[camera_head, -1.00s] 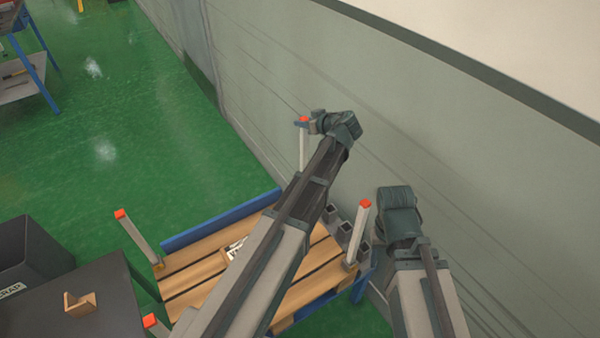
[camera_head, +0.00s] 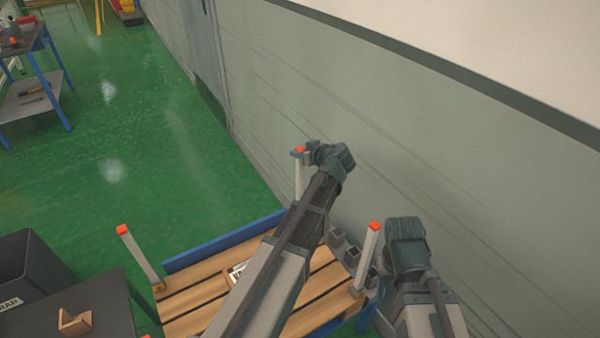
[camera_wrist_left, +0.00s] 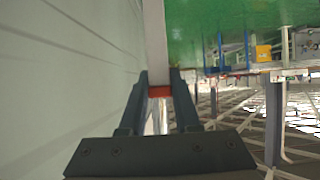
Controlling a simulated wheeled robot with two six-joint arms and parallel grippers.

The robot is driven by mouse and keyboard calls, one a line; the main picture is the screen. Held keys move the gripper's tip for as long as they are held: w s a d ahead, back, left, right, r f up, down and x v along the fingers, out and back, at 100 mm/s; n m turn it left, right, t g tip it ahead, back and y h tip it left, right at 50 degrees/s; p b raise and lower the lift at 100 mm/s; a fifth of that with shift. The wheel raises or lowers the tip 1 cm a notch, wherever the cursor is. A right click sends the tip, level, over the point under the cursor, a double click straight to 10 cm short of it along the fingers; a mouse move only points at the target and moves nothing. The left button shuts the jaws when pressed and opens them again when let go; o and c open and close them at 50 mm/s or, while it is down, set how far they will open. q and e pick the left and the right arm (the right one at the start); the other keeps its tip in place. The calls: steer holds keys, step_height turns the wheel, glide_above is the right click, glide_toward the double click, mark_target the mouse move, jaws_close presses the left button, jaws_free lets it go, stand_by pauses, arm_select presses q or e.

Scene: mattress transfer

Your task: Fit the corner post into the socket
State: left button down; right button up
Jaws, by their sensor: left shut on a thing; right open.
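My left gripper (camera_head: 306,154) is shut on the upper end of a pale corner post (camera_head: 298,180) with a red cap. The post hangs about upright near the pallet's far blue edge. In the left wrist view the post (camera_wrist_left: 154,40) and its red cap (camera_wrist_left: 160,91) lie between the fingers. My left arm hides the post's lower end and part of the pallet (camera_head: 195,298), so I cannot see the socket under it or whether they touch. Two other red-capped posts, left (camera_head: 140,258) and right (camera_head: 367,258), stand tilted at pallet corners. My right gripper (camera_head: 407,245) is open and empty, its fingers hard to make out.
A grey wall (camera_head: 480,190) runs close along the right. Several dark square tubes (camera_head: 351,258) stand beside the pallet's right edge. A dark table (camera_head: 100,310) with a wooden piece (camera_head: 75,321) and a dark bin (camera_head: 35,265) are at lower left.

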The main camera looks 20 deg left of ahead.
mark_target(300, 162)
arm_select(q)
steer(key=shift+f, duration=0.2)
step_height(300, 162, down, 4)
steer(key=b, duration=0.3)
steer(key=shift+b, duration=0.4)
steer(key=shift+r, duration=0.2)
steer(key=shift+f, duration=0.1)
steer(key=c, duration=1.1)
jaws_free()
steer(key=shift+f, duration=0.1)
steer(key=o, duration=0.5)
